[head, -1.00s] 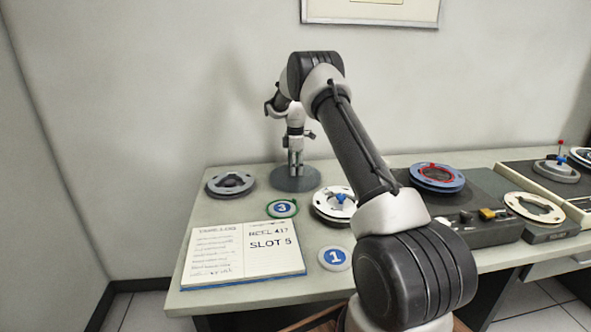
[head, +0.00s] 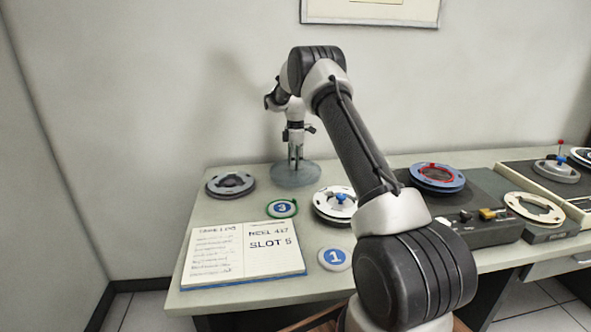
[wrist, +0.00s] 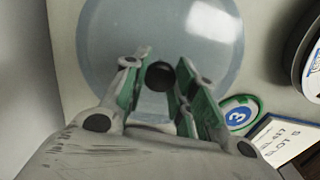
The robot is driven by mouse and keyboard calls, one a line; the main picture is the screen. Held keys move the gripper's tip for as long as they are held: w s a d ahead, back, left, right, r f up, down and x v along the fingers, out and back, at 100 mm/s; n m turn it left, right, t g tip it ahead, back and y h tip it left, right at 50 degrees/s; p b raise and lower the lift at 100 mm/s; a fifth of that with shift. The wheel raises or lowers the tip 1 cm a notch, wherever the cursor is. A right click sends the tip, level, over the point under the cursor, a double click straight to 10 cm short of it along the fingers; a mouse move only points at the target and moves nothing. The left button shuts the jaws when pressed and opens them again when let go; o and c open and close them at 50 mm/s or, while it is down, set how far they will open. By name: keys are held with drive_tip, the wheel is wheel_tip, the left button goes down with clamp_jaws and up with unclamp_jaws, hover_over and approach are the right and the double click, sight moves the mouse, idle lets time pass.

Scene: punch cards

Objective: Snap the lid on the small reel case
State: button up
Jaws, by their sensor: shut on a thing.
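The clear round lid (head: 312,174) has a small black knob in its middle and is at the back of the desk. My gripper (head: 296,166) points straight down above the lid's centre. In the wrist view my gripper (wrist: 160,88) has its green-padded fingers closed around the black knob (wrist: 160,76), with the lid (wrist: 105,50) spread out beyond them. A dark round case holding a white reel with a blue hub (head: 339,203) sits on the desk right of the lid; it looks like the reel case. Its edge shows at the right of the wrist view (wrist: 292,45).
A grey reel (head: 230,184) lies left of the lid. A round "3" marker (head: 283,208), an open logbook (head: 243,256) and a "1" marker (head: 335,258) lie in front. A console with a blue reel (head: 437,178) stands right. The wall is close behind.

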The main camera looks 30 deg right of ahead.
drive_tip(key=shift+r, duration=2.3)
drive_tip(key=shift+r, duration=0.1)
wheel_tip(320, 180, up, 7)
drive_tip(key=shift+s, duration=0.1)
